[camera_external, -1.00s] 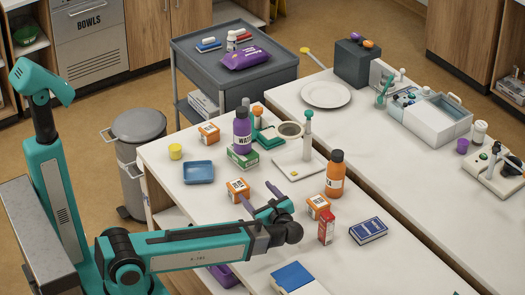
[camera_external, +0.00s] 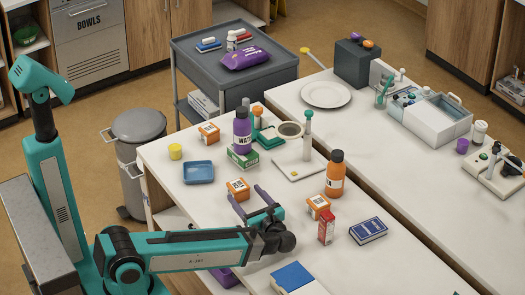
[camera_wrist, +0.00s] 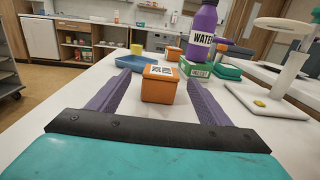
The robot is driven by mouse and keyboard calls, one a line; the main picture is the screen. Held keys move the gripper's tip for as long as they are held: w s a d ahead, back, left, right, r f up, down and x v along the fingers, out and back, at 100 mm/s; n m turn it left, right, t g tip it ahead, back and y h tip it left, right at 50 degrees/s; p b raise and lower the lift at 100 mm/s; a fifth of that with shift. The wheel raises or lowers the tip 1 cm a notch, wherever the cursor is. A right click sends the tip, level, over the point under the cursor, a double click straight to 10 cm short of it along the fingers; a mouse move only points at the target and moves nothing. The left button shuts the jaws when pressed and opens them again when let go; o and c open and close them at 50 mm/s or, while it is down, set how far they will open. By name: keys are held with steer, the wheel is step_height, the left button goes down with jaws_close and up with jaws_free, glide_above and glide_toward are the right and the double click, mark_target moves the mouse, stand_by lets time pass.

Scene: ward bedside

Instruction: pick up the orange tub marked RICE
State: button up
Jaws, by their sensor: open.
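A small orange tub (camera_external: 238,189) with a white label on its lid stands on the near table. Its lettering is too small to read for certain. My gripper (camera_external: 246,194) is open and empty, with its purple fingers pointing at this tub. In the wrist view the tub (camera_wrist: 158,90) appears between the two fingers (camera_wrist: 158,78), apart from both. Two similar orange tubs stand on the same table, one farther back (camera_external: 208,134) and one to the right (camera_external: 318,207). Their labels are also unreadable, so I cannot tell which is RICE.
An orange bottle (camera_external: 335,174) and a red carton (camera_external: 326,227) stand to the right. The tabletop between tub and blue tray is clear.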

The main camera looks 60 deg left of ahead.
mark_target(238, 185)
steer(key=shift+a, duration=0.65)
steer(key=shift+w+a+p, duration=0.15)
steer(key=shift+a+p, duration=0.3)
steer(key=shift+a, duration=0.85)
steer(key=shift+w+a+p, duration=0.15)
steer(key=shift+a+p, duration=0.3)
steer(key=shift+a, duration=0.8)
steer(key=c, duration=1.3)
steer(key=shift+o, duration=0.2)
steer(key=shift+r, duration=0.1)
steer(key=shift+r+b, duration=0.65)
steer(key=shift+r, duration=4.3)
